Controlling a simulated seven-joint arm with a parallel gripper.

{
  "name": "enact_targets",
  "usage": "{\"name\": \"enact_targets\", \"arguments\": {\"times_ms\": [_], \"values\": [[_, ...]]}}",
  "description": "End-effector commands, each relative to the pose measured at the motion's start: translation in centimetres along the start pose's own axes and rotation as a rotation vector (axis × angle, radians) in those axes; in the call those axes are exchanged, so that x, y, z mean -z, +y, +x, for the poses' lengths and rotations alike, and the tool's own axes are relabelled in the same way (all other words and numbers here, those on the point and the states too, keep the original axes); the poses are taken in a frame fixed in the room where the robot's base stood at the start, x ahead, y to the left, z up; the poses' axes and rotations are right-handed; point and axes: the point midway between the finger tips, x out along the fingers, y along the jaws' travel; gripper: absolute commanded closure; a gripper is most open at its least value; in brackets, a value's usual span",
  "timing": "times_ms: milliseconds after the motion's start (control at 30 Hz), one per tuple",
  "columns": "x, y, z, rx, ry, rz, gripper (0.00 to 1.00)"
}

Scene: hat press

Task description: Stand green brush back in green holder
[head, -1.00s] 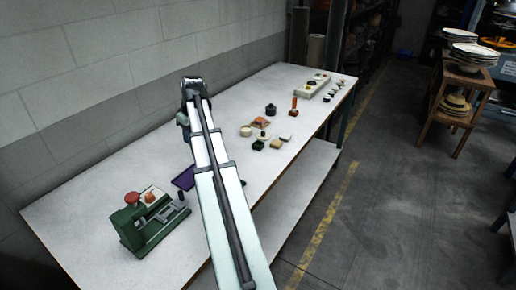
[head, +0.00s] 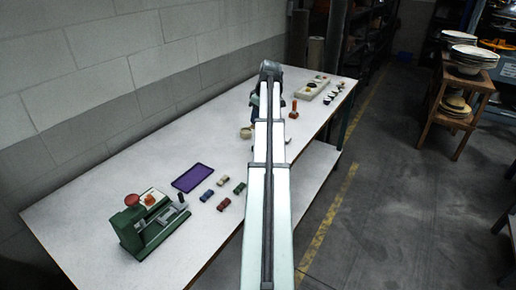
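A small green piece (head: 240,188) lies on the table right of the purple tray, beside similar tan, red and blue pieces. It is too small to tell whether it is the green brush. I cannot make out the green holder; my arm covers the middle of the table where a dark green item showed before. My gripper is hidden behind my own arm, so I cannot see its fingers or anything in them.
A green press (head: 150,225) with a red knob stands at the table's near left. A purple tray (head: 192,178) lies behind it. A beige round item (head: 246,132) and an orange stamp-like item (head: 294,109) flank my arm. A pale long block (head: 311,89) lies farther back.

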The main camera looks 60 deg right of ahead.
Motion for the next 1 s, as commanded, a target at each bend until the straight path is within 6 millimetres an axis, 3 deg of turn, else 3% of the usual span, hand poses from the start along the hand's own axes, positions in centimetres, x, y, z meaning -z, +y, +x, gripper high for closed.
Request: {"name": "enact_targets", "arguments": {"times_ms": [167,400,833,1000], "values": [[-0.6,0.1,1.5,0.002,0.0,-0.001,1.0],[-1.6,0.1,5.2,0.001,-0.001,-0.001,1.0],[-2.7,0.1,9.1,0.001,-0.001,0.0,1.0],[-2.8,0.1,9.5,-0.001,0.001,0.0,1.0]]}}
